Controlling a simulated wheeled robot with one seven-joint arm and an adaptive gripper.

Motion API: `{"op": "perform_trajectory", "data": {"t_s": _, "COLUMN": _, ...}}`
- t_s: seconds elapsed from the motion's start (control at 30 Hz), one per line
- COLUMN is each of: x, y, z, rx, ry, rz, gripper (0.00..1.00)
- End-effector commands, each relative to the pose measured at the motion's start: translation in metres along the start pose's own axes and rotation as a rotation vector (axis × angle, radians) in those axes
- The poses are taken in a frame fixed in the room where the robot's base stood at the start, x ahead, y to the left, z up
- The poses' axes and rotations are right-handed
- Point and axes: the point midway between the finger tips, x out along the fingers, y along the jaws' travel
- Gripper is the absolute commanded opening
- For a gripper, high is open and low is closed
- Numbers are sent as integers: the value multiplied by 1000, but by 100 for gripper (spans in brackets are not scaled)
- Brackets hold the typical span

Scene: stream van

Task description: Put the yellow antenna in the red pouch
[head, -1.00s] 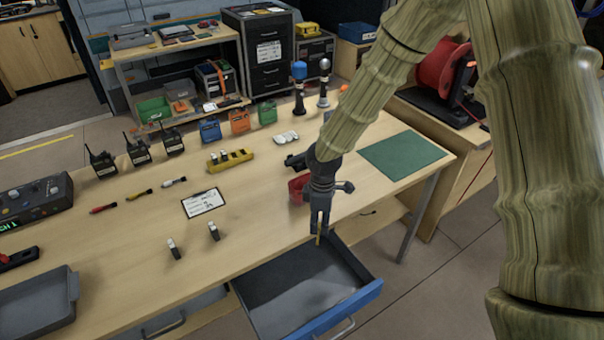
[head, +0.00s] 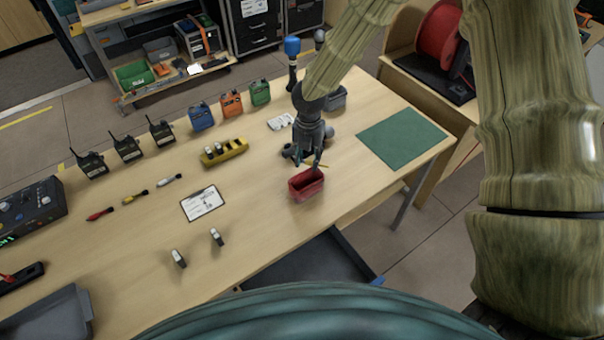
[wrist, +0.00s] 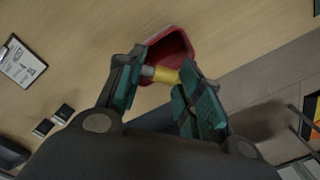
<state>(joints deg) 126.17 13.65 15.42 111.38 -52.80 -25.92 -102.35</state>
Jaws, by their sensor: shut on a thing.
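My gripper (head: 316,163) is shut on the yellow antenna (wrist: 166,74), a short yellow piece with a grey end, lying crosswise between the fingers in the wrist view. Only a small yellow bit of it (head: 323,166) shows in the head view. The red pouch (head: 306,189) stands open-topped on the bench, just below and in front of my gripper. In the wrist view the pouch (wrist: 180,41) lies beyond the fingertips, partly hidden by them and the antenna. The antenna appears above the pouch's near rim; the exact height is unclear.
An open drawer (head: 310,262) is under the bench's front edge. A green mat (head: 403,137) lies to the right. Red, yellow and white antennas (head: 135,196), a clipboard (head: 202,204) and a yellow holder (head: 224,152) are to the left.

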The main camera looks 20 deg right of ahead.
Motion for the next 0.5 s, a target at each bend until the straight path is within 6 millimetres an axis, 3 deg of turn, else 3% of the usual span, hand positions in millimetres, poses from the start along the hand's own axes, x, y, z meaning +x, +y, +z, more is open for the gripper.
{"op": "perform_trajectory", "data": {"t_s": 0.27, "x": 4, "y": -2, "z": 1, "rx": -48, "ry": 0, "rz": -1, "gripper": 18}}
{"op": "perform_trajectory", "data": {"t_s": 0.5, "x": 24, "y": -2, "z": 1, "rx": -47, "ry": 0, "rz": -1, "gripper": 18}}
